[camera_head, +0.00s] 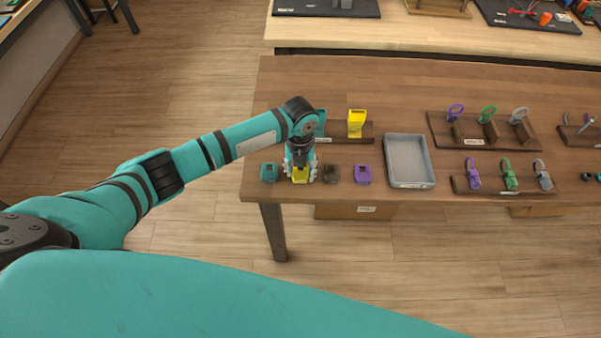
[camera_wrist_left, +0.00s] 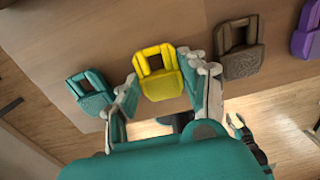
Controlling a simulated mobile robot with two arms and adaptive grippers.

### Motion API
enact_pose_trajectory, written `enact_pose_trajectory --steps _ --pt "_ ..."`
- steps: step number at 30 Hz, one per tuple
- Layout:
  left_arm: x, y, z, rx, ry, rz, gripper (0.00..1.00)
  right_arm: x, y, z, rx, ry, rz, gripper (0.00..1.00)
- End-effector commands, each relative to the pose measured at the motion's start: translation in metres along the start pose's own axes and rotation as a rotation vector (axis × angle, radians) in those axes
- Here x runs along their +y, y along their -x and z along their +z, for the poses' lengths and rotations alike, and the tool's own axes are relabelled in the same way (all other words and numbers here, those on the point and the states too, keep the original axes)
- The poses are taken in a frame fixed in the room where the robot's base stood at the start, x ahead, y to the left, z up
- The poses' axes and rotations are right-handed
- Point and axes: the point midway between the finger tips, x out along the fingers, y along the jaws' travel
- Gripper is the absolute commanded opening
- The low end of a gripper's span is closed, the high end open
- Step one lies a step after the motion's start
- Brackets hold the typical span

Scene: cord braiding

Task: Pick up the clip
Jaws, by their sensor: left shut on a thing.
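A yellow clip (camera_head: 299,177) is at the front left of the wooden table, between my left gripper's fingers. My left gripper (camera_head: 300,171) points down and is shut on it. In the left wrist view the yellow clip (camera_wrist_left: 158,72) shows its square opening and ribbed front, with a finger on each side of the left gripper (camera_wrist_left: 158,88). I cannot tell whether the clip is touching the table. A teal clip (camera_head: 269,172) lies to its left; a brown clip (camera_head: 332,173) and a purple clip (camera_head: 363,174) lie to its right. My right gripper is out of view.
A grey tray (camera_head: 409,183) stands right of the clips. A rack with an upright yellow piece (camera_head: 356,122) is behind. Racks with purple, green and grey pieces (camera_head: 488,125) fill the right. The table's front edge is close to the clips.

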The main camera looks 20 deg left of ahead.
Motion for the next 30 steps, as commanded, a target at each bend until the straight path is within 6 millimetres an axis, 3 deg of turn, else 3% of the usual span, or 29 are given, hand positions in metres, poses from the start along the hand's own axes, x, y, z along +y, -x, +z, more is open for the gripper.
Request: enact_pose_trajectory --steps 11,20,30 --pt "0.000 0.003 0.001 -0.001 0.000 -0.001 0.30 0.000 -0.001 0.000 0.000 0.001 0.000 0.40" --pt "0.000 0.033 0.002 -0.005 0.000 -0.002 0.30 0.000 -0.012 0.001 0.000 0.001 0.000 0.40" --pt "-0.073 0.039 -0.038 0.000 -0.006 -0.005 0.30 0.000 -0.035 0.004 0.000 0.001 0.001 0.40"
